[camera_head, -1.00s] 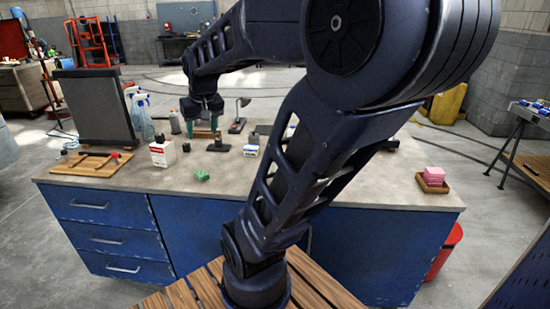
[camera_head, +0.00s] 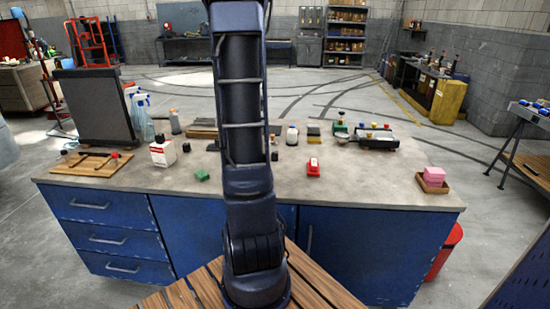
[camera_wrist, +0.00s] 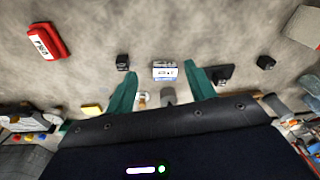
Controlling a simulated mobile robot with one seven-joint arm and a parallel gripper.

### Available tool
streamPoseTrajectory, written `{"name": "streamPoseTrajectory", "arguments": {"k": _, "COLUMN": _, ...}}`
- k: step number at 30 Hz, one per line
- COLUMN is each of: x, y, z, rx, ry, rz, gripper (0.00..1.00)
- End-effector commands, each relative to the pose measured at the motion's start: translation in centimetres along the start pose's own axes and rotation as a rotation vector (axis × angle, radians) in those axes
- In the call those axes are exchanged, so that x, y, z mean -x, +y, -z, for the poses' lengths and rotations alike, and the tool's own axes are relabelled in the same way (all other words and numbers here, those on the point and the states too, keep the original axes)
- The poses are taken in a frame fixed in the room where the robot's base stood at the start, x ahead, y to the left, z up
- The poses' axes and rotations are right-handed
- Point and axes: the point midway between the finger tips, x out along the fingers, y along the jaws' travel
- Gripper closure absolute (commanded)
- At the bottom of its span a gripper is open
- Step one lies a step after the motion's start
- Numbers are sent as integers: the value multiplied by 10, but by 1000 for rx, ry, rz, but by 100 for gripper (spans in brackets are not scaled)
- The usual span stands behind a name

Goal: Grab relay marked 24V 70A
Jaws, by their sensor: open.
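My gripper (camera_wrist: 164,74) shows in the wrist view with its two green fingers apart and nothing held. A white and blue box-shaped piece (camera_wrist: 165,71) with small print appears between the fingertips; whether it lies between them or beyond is unclear. A small black cube (camera_wrist: 122,62) is just left of the left finger, and shows right of my arm in the head view (camera_head: 275,156). A black piece with a flat base (camera_wrist: 223,74) is beside the right finger. Another black cube (camera_wrist: 265,62) lies farther right. No 24V 70A marking is readable. In the head view my arm hides the gripper.
A red labelled piece (camera_head: 313,168) lies right of my arm. Pink blocks (camera_head: 434,175) sit at the right edge. The right front of the bench (camera_head: 380,185) is clear.

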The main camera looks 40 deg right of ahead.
Motion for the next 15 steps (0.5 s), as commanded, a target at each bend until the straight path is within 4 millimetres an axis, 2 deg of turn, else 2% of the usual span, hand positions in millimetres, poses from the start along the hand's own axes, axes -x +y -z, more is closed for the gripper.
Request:
{"name": "streamPoseTrajectory", "arguments": {"k": 3, "x": -28, "y": 33, "z": 25, "rx": -61, "ry": -29, "rz": -16, "gripper": 45}}
{"name": "streamPoseTrajectory", "arguments": {"k": 9, "x": -68, "y": 83, "z": 55, "rx": -141, "ry": -66, "rz": -39, "gripper": 45}}
{"name": "streamPoseTrajectory", "arguments": {"k": 12, "x": -82, "y": 101, "z": 62, "rx": -168, "ry": -78, "rz": -47, "gripper": 45}}
{"name": "streamPoseTrajectory", "arguments": {"k": 15, "x": -90, "y": 111, "z": 67, "rx": -183, "ry": -84, "rz": -51, "gripper": 45}}
